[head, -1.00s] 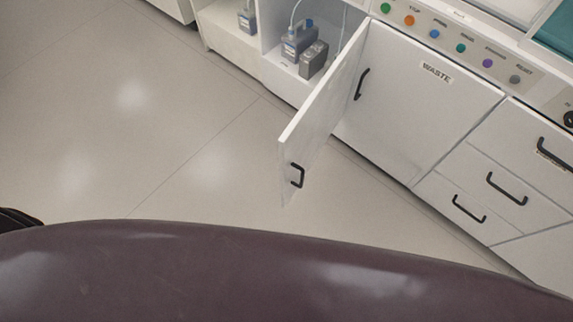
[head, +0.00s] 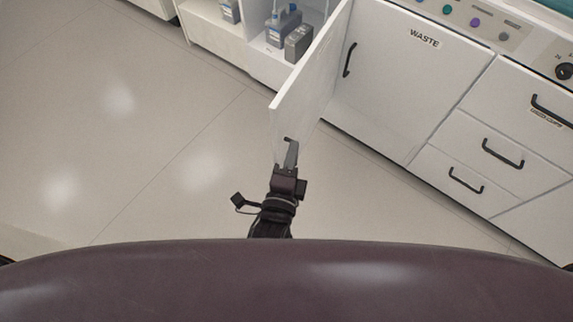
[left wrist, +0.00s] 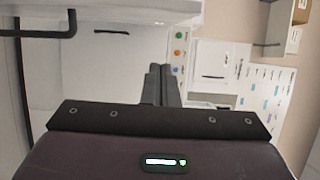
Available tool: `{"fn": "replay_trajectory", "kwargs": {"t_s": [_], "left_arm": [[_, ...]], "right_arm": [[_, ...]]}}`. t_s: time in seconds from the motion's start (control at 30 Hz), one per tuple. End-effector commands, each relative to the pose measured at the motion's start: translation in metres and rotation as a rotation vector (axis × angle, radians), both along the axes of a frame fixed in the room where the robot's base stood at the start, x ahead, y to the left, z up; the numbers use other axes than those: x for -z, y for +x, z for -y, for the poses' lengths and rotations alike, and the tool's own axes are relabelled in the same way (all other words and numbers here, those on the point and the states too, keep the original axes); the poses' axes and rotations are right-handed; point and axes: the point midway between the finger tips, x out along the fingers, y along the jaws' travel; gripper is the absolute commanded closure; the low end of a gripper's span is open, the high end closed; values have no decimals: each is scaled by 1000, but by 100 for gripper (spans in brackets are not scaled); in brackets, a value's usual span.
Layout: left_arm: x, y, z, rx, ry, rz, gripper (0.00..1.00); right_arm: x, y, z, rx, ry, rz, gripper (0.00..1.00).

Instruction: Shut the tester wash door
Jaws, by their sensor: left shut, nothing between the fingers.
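The white wash door (head: 303,88) stands open in the head view, swung out from the cabinet front over the floor. The compartment (head: 262,60) behind it is open and holds grey containers. My left gripper (head: 291,148) is at the lower free end of the door, overlapping it in the picture. It hides most of the door's black handle; I cannot tell whether it touches the door. In the left wrist view its two fingers (left wrist: 161,84) are together with nothing between them. My right gripper is not in view.
Right of the open door is a shut cabinet door labelled WASTE (head: 405,75) with a black handle. Drawers (head: 480,160) with black handles stand further right. Coloured buttons (head: 474,22) line the panel above. The floor (head: 130,130) to the left is clear.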

Motion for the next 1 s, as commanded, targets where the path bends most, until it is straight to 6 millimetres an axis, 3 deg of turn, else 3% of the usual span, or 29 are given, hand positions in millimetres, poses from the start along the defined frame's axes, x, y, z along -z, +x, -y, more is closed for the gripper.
{"fn": "replay_trajectory", "kwargs": {"t_s": [0.2,0.43,1.0], "left_arm": [[0,47,10,-1,-2,2,100],[1,56,-21,0,2,-3,100],[1,60,-30,5,1,-1,100]], "right_arm": [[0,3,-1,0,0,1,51],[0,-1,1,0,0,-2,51],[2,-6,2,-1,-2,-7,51]]}}
